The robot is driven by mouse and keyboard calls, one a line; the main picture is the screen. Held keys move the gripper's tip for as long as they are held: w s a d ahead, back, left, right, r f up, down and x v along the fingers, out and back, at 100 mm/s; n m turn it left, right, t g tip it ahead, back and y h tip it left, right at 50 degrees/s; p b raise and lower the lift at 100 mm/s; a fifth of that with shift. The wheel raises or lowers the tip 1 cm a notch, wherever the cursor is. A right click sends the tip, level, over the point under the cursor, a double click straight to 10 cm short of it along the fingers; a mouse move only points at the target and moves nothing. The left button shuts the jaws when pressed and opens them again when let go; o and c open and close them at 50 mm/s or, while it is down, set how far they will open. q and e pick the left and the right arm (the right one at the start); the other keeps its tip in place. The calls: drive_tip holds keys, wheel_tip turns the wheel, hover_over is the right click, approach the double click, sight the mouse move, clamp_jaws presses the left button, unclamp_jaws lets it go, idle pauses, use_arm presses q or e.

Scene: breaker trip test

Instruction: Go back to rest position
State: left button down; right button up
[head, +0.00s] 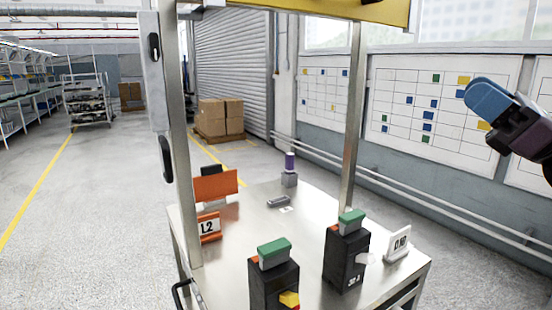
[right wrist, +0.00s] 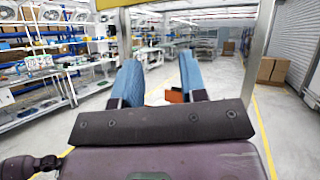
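My right gripper (head: 490,102) is raised at the right edge of the head view, above and apart from the metal table (head: 240,232). In the right wrist view its two blue fingers (right wrist: 161,78) stand apart with nothing held between them. My left gripper is not in view. On the table stand two black breaker boxes with green tops, one at the front (head: 272,284) and one to its right (head: 346,262). The front one has a red and yellow part low on its right side.
A white sign (head: 397,244) stands at the table's right, and an orange holder marked 1.2 (head: 209,228) at its left. A purple-topped post (head: 290,168) stands at the back. Metal uprights (head: 351,110) frame the table. Cardboard boxes (head: 220,118) stand beyond; the floor left is clear.

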drive_tip(key=s+d+f+n+t+h, duration=0.2)
drive_tip(key=d+f+n+h, duration=0.2)
drive_tip(key=f+n+h, duration=1.05)
drive_tip(key=s+d+f+n+t+h, duration=0.1)
drive_tip(key=d+f+n+t+h, duration=0.2)
drive_tip(key=f+n+h, duration=1.2)
drive_tip(key=s+a+f+m+g+y, duration=0.1)
drive_tip(key=s+f+g+y, duration=0.25)
drive_tip(key=s+f, duration=0.45)
drive_tip(key=s+a+f+m+g+y, duration=0.15)
drive_tip(key=s+f+g, duration=0.35)
drive_tip(key=f, duration=0.7)
drive_tip(key=s+a+f+m+g+y, duration=0.2)
drive_tip(key=s+a+f+g, duration=0.1)
drive_tip(key=s, duration=0.4)
drive_tip(key=s+a+f+m+g+y, duration=0.1)
drive_tip(key=s+a+f+m+g, duration=0.2)
drive_tip(key=s, duration=0.4)
drive_tip(key=w+a+f+n+t+y, duration=0.1)
drive_tip(key=w+f+t, duration=0.6)
drive_tip(key=w+f, duration=0.1)
drive_tip(key=shift+w+f+n+t, duration=0.2)
drive_tip(key=shift+f+n+t, duration=0.1)
drive_tip(key=shift+f+t, duration=0.05)
